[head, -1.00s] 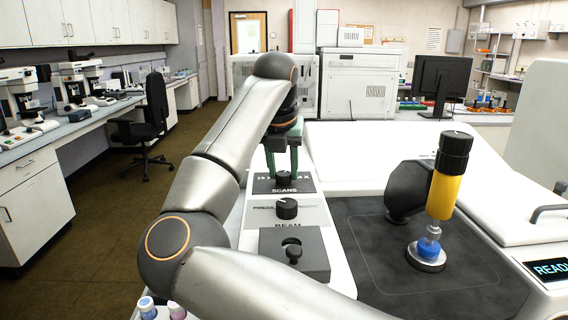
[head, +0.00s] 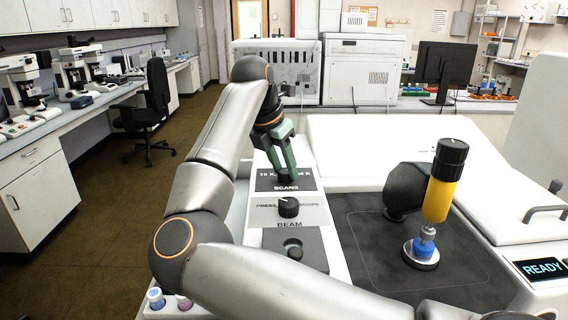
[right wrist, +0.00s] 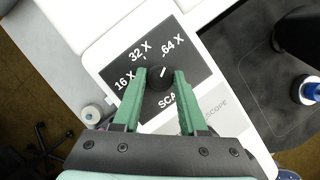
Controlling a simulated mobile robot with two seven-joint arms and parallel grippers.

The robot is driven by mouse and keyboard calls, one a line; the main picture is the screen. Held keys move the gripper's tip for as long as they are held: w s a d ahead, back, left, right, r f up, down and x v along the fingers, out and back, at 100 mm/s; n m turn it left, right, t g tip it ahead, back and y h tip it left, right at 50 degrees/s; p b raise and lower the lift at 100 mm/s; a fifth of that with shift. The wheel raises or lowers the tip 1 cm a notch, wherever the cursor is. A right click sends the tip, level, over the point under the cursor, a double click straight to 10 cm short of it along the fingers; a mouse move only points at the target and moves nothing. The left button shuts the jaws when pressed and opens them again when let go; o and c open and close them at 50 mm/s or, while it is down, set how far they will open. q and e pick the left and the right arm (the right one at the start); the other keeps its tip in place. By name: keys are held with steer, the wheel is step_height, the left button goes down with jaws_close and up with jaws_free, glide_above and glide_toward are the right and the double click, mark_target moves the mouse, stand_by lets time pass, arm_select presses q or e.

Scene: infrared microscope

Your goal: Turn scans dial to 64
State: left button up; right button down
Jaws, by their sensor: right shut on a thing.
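The black scans dial (right wrist: 158,79) sits on a dark label plate (right wrist: 118,68) marked 16 X, 32 X and 64 X. Its white pointer line slants up and right, roughly toward the 64 X mark (right wrist: 173,40). My right gripper (right wrist: 163,73) is shut on the dial, one green finger on each side. In the head view the same gripper (head: 284,175) reaches down onto the scans dial at the far end of the panel, and its fingers hide most of the dial. My left gripper is not in view.
Nearer on the panel are a second black knob (head: 288,207) above the word BEAM and a block with a small black knob (head: 294,248). A yellow and black microscope part (head: 441,190) stands right of the panel. The display (head: 544,269) reads READY.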

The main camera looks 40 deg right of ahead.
stand_by(0.3)
steer(key=shift+c, duration=2.2)
jaws_free()
steer(key=p+v, duration=0.1)
steer(key=v, duration=1.1)
steer(key=shift+r, duration=0.3)
steer(key=shift+a, duration=0.1)
